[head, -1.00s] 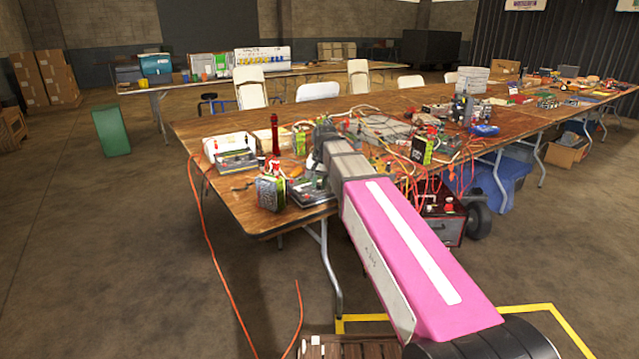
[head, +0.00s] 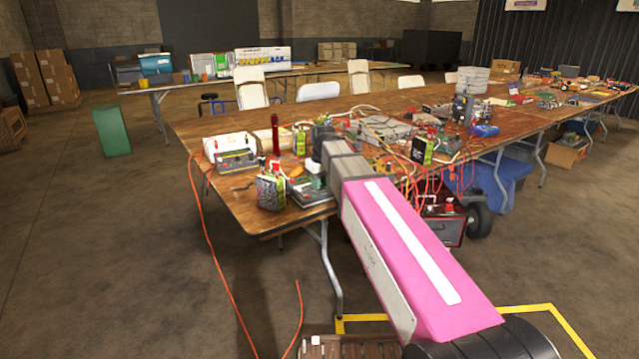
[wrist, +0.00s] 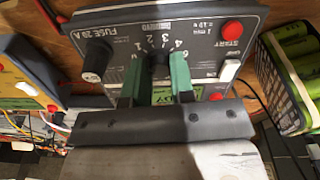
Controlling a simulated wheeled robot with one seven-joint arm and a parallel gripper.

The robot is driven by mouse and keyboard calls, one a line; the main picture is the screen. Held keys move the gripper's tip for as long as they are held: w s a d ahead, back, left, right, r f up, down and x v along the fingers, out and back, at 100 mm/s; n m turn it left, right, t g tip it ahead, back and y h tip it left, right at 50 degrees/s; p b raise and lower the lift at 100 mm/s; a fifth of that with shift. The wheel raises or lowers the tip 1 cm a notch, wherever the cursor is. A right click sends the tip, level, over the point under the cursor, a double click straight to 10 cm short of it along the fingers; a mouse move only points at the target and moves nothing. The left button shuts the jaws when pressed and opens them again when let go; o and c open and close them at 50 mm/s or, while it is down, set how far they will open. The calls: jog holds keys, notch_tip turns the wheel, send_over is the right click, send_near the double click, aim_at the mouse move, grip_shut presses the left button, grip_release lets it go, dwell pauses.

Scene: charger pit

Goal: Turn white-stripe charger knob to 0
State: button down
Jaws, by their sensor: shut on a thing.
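In the wrist view a dark grey charger panel (wrist: 205,42) carries a numbered dial, red buttons and printing that includes START and FUSE 20 A. My gripper (wrist: 160,60) has its two green fingers shut on the dark dial knob (wrist: 160,56) at the panel's middle. The fingers hide most of this knob, so I cannot tell where its pointer stands or see a white stripe on it. In the head view the charger (head: 308,193) lies near the table's front left corner, partly hidden by my arm.
A separate black fuse knob (wrist: 97,58) stands left of my fingers, and a white switch (wrist: 229,70) stands right. A green battery pack (wrist: 295,75) is close on the right. Another charger (head: 236,160) and a battery pack (head: 270,191) share the crowded wooden table (head: 222,200).

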aim_at(321, 191)
jog(key=shift+n, duration=0.6)
jog(key=c, duration=1)
grip_release()
jog(key=r, duration=0.3)
jog(key=s+r, duration=0.1)
jog(key=r, duration=0.6)
jog(key=shift+s+d+r, duration=0.2)
jog(key=shift+d+r, duration=0.15)
jog(key=shift+d, duration=0.05)
